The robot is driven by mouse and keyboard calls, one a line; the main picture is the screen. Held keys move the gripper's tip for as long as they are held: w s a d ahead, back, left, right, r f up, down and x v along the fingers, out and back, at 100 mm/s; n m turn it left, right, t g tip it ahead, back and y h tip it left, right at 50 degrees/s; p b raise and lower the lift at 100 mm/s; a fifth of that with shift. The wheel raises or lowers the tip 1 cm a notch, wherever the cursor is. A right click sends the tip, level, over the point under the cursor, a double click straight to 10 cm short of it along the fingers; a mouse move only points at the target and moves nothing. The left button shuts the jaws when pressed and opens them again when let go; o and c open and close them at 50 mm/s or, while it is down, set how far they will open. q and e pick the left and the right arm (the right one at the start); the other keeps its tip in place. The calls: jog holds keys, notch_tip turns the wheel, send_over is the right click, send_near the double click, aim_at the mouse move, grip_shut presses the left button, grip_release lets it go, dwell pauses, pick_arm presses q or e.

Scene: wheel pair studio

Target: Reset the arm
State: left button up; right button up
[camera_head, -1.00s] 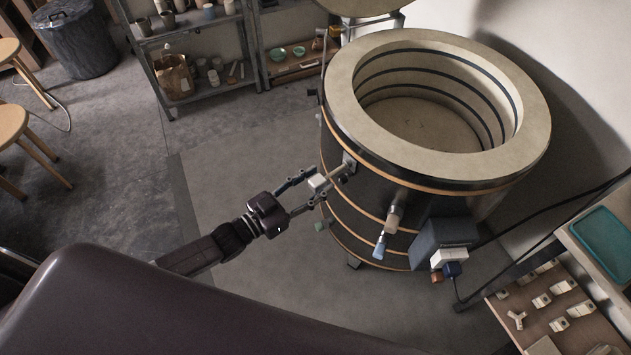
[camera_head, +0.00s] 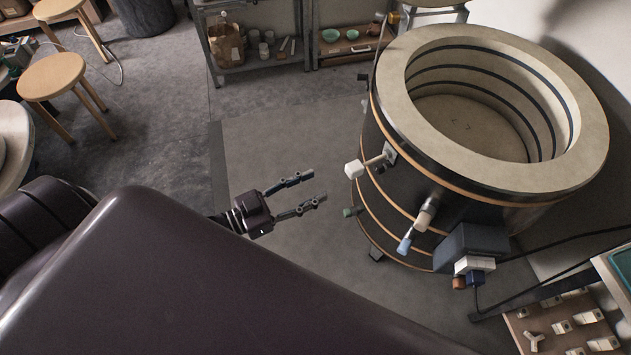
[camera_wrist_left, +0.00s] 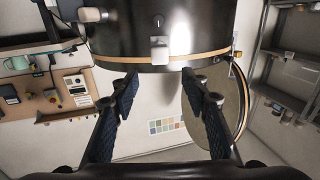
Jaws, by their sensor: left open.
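My left gripper (camera_head: 319,187) is open and empty over the grey floor, left of the round kiln (camera_head: 488,175). Its fingers point right, with a clear gap to the kiln. A white-ended peg (camera_head: 354,168) sticks out from the kiln's side, apart from the fingertips. In the left wrist view the open fingers (camera_wrist_left: 160,84) frame the kiln's lower wall, with a white block (camera_wrist_left: 159,49) on it beyond them. My right gripper is not in view.
Other pegs (camera_head: 423,216) and a dark control box (camera_head: 470,245) stick out from the kiln. Wooden stools (camera_head: 52,75) stand at the left. A metal shelf (camera_head: 262,68) stands at the back. A board with white pieces (camera_head: 560,325) is at lower right. The floor (camera_head: 275,145) around the gripper is clear.

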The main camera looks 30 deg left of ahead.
pick_arm(q)
jog(key=shift+f, duration=0.1)
dwell(0.3)
jog(key=s+a+f+n+g+y, duration=0.1)
jog(key=a+f+y, duration=0.2)
jog(key=f, duration=0.5)
jog(key=a+f+n+g+y, duration=0.1)
jog(key=a+f+y, duration=0.2)
jog(key=f, duration=0.5)
jog(key=s+a+f+n+g+y, duration=0.1)
jog(key=s+f+g+y, duration=0.1)
jog(key=s+f, duration=0.45)
jog(key=s+a+f+n+g+y, duration=0.1)
jog(key=s+f+g, duration=0.25)
jog(key=f, duration=0.55)
jog(key=s+d+f+g, duration=0.2)
jog(key=s+f, duration=0.1)
jog(key=s, duration=0.5)
jog(key=s+d+f+g+y, duration=0.1)
jog(key=s+f+g, duration=0.1)
jog(key=s+f, duration=0.2)
jog(key=s+d+f+g, duration=0.2)
jog(key=s+f, duration=0.2)
jog(key=s, duration=0.7)
jog(key=shift+s+d+f+n, duration=0.2)
jog(key=shift+s+d+n, duration=0.1)
